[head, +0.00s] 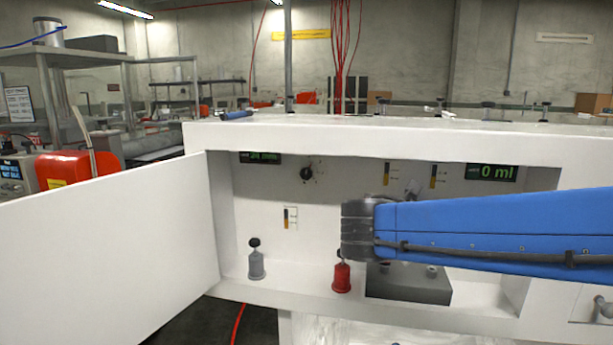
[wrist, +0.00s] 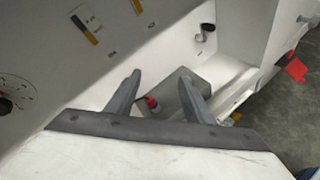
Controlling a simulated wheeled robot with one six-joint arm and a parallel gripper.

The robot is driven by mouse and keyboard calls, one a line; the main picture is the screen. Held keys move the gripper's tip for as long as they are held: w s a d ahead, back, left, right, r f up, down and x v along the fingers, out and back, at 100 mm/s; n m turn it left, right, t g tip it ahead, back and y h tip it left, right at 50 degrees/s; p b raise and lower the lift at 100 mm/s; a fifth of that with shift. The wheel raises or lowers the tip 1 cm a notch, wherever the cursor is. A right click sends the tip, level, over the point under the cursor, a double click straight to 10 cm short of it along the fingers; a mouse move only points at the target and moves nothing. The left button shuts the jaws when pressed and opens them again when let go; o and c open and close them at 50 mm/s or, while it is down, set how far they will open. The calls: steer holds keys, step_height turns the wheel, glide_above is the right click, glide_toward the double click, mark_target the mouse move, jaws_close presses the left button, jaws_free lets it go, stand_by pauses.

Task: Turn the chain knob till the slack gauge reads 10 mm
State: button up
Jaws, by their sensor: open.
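A black round knob (head: 306,173) with marks around it sits on the back wall of the white open cabinet; I cannot tell whether it is the chain knob. A dark knob on a marked dial (wrist: 6,104) shows at the left edge of the wrist view. A small green-lit display (head: 260,158) left of the knob seems to read 24 mm, but its top is cut off by the cabinet's edge. My gripper (wrist: 163,82) is open and empty, right of the dial in the wrist view. In the head view my arm hides its fingers.
A second display (head: 491,172) reads 0 ml. The open white door (head: 110,245) extends left.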

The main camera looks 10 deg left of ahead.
steer(key=a+r+n+t+y, duration=0.1)
steer(key=a+r+n+t, duration=0.15)
steer(key=a, duration=0.55)
steer(key=a+r+n+t+y, duration=0.15)
steer(key=a+n, duration=0.25)
steer(key=a, duration=0.4)
steer(key=n+t+y, duration=0.2)
steer(key=n+y, duration=0.1)
steer(key=n, duration=0.1)
glide_toward(305, 175)
steer(key=w, duration=1)
steer(key=shift+w+r, duration=0.15)
steer(key=shift+r, duration=0.15)
steer(key=c, duration=1.1)
